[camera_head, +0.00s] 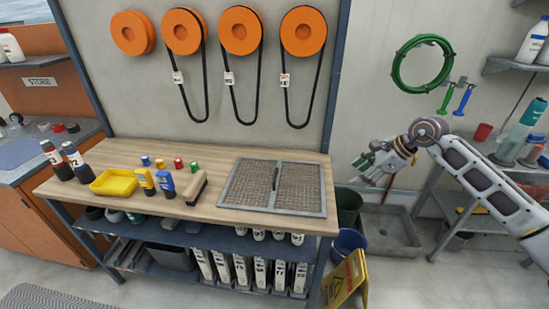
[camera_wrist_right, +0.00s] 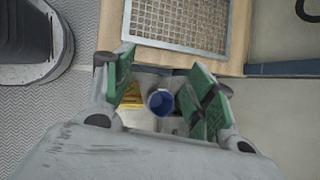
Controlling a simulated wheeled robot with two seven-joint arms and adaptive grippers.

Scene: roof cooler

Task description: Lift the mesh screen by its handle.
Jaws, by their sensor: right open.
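The mesh screen (camera_head: 250,188) lies flat on the right part of the wooden workbench (camera_head: 140,218). It has a grey metal frame and two mesh panels. My right gripper (camera_head: 366,172) is open and empty, in the air to the right of the bench, apart from the screen. In the right wrist view my green-padded fingers (camera_wrist_right: 160,68) are spread, and one end of the screen (camera_wrist_right: 182,46) shows beyond them. The handle is not visible there. My left gripper is not in view.
A yellow tray (camera_head: 114,183), small bottles and a wooden-backed brush (camera_head: 195,188) sit on the bench left of the screen. Orange pulleys with belts (camera_head: 239,31) hang on the board behind. A blue bucket (camera_head: 347,241) and a yellow floor sign (camera_head: 346,279) stand below right.

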